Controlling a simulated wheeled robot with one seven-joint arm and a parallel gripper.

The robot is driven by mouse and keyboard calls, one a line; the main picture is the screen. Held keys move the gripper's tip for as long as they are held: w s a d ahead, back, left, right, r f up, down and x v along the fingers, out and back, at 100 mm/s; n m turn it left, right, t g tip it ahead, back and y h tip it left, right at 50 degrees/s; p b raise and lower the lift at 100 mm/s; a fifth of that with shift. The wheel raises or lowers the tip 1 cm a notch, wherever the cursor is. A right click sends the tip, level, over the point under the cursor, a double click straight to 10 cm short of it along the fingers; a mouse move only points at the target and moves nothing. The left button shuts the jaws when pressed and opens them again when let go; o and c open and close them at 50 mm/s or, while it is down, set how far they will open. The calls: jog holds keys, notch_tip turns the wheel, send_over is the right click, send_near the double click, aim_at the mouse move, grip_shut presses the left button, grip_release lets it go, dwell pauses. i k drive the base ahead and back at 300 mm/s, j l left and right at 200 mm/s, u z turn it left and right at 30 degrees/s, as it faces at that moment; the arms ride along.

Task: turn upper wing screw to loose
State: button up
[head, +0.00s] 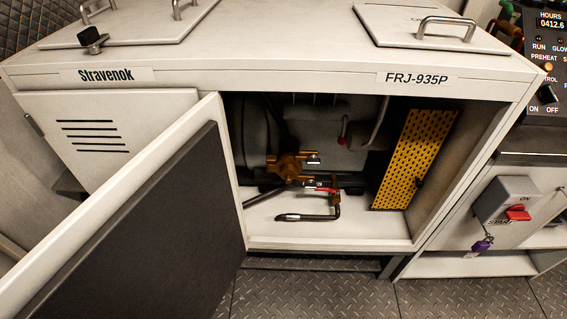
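The cabinet (270,73) stands open in the head view. Inside at the right is a yellow perforated guard panel (412,150), leaning slightly. A small dark knob-like piece (418,183) shows at its right edge, low down; it may be a wing screw, but it is too small and dark to tell. No upper wing screw can be made out for sure; the panel's top edge lies in shadow under the cabinet lip. My gripper is not in view.
The cabinet door (140,235) swings out at the left front. Inside, a brass valve (287,165), a red lever (327,190) and a dark bent pipe (310,217) stand left of the panel. A switch box (507,198) with a red knob is at the right.

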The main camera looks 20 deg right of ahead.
aim_at(313, 159)
jog(key=i+j, duration=0.15)
jog(key=j, duration=0.25)
jog(key=i+j, duration=0.1)
jog(key=j, duration=0.3)
jog(key=i+j, duration=0.15)
jog(key=j, duration=0.2)
jog(key=z, duration=0.05)
